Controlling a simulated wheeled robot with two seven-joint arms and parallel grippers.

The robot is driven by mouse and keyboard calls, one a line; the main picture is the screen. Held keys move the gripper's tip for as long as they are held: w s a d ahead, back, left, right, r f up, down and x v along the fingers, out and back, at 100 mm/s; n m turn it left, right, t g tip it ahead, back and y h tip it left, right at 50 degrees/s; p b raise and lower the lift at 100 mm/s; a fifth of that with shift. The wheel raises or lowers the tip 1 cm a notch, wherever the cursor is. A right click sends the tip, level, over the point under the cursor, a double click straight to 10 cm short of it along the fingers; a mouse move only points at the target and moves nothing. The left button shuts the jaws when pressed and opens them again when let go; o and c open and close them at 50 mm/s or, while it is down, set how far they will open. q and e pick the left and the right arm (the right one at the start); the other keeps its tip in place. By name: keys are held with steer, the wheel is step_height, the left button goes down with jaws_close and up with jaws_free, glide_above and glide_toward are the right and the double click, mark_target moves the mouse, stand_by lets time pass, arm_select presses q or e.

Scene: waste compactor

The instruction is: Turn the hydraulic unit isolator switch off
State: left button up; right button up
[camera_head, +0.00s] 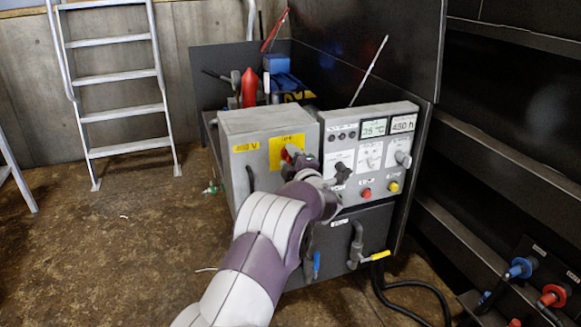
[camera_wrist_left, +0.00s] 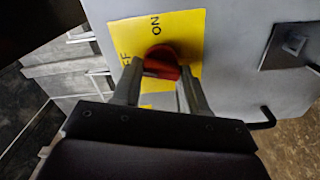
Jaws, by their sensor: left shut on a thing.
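The isolator switch is a red handle (camera_head: 286,156) on a yellow plate (camera_head: 275,150), on the front of the grey cabinet marked 400 V. In the left wrist view the red handle (camera_wrist_left: 161,61) sits between the two fingers of my left gripper (camera_wrist_left: 160,75). The yellow plate (camera_wrist_left: 188,28) there reads ON, and part of the OFF label shows beside the handle. My left gripper (camera_head: 297,162) is shut on the handle and hides part of it in the head view. The handle's exact setting is hard to tell. My right gripper is not in view.
A control panel (camera_head: 372,130) with displays, knobs and red and yellow buttons stands right of the cabinet (camera_head: 240,122). Below are a pipe with a yellow-handled valve (camera_head: 375,256) and a black hose (camera_head: 415,287). A ladder (camera_head: 118,80) stands at the back left. The floor at left is mostly clear.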

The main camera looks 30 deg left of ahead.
arm_select(q)
steer(key=shift+f+n+b, duration=0.25)
steer(key=shift+n+b, duration=1.1)
steer(key=shift+n, duration=0.45)
steer(key=o, duration=1.1)
steer(key=shift+r, duration=0.1)
steer(key=shift+c, duration=0.2)
steer(key=shift+s+d+r, duration=0.1)
steer(key=shift+s+d, duration=0.1)
steer(key=shift+d, duration=0.1)
steer(key=p+v, duration=0.3)
steer(key=v, duration=0.9)
steer(key=shift+s, duration=0.1)
